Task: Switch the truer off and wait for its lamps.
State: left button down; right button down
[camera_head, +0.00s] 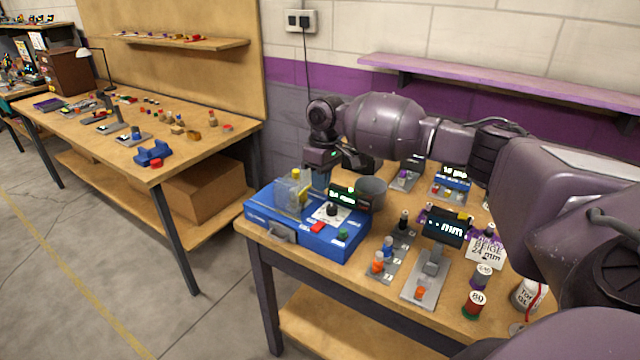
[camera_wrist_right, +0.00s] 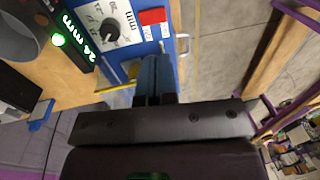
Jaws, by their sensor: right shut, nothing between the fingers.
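The truer is the blue machine (camera_head: 262,212) at the left front of the near table. It has a clear guard, a yellow-topped part, a black dial on a white plate (camera_head: 330,212), a red control (camera_head: 317,227) and a green button (camera_head: 342,235). That view also shows the dial (camera_wrist_right: 111,29) and red control (camera_wrist_right: 152,16). My right gripper (camera_head: 321,182) is shut and empty, over the truer behind the dial. My left gripper is out of view.
A grey cup-like part (camera_head: 371,193) stands beside the display. A second bench (camera_head: 190,165) stands left across a floor gap.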

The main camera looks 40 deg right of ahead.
aim_at(317, 228)
jog(key=f, duration=0.3)
jog(key=a+f, duration=0.1)
jog(key=f, duration=0.7)
jog(key=shift+s+a+f, duration=0.15)
jog(key=shift+s+a, duration=0.1)
jog(key=shift+s, duration=0.05)
